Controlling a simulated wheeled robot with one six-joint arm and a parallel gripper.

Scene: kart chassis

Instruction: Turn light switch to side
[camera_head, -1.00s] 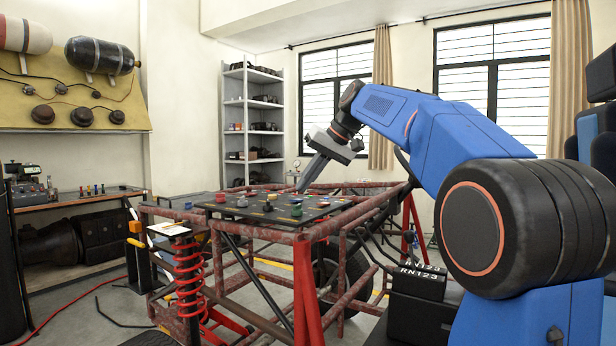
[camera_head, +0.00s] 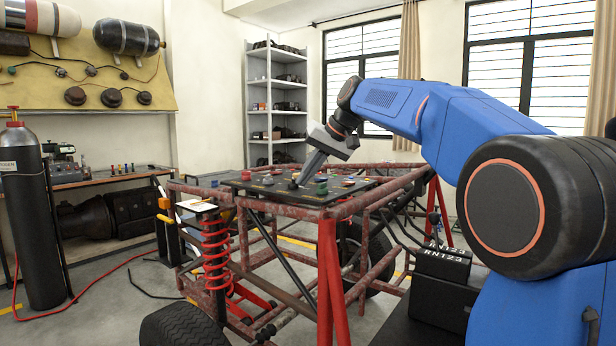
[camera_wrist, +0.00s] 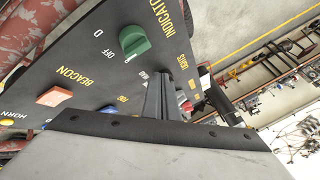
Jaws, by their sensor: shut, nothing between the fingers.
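The dark control panel (camera_head: 345,195) lies on top of the kart frame. In the wrist view, the panel (camera_wrist: 90,45) carries a green knob (camera_wrist: 134,43) by an OFF mark, an orange switch (camera_wrist: 54,96) under BEACON, and a blue control (camera_wrist: 108,109) near FOG. A small LIGHTS label (camera_wrist: 183,59) stands beyond my fingertips; which control is the light switch I cannot tell. My gripper (camera_head: 297,184) points down at the panel, its fingers shut and empty. Contact is unclear.
The red tubular kart frame (camera_head: 328,270) surrounds the panel, with a red spring (camera_head: 215,255) at its front. A black gas cylinder (camera_head: 32,215) stands at left. Shelves (camera_head: 273,110) stand behind.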

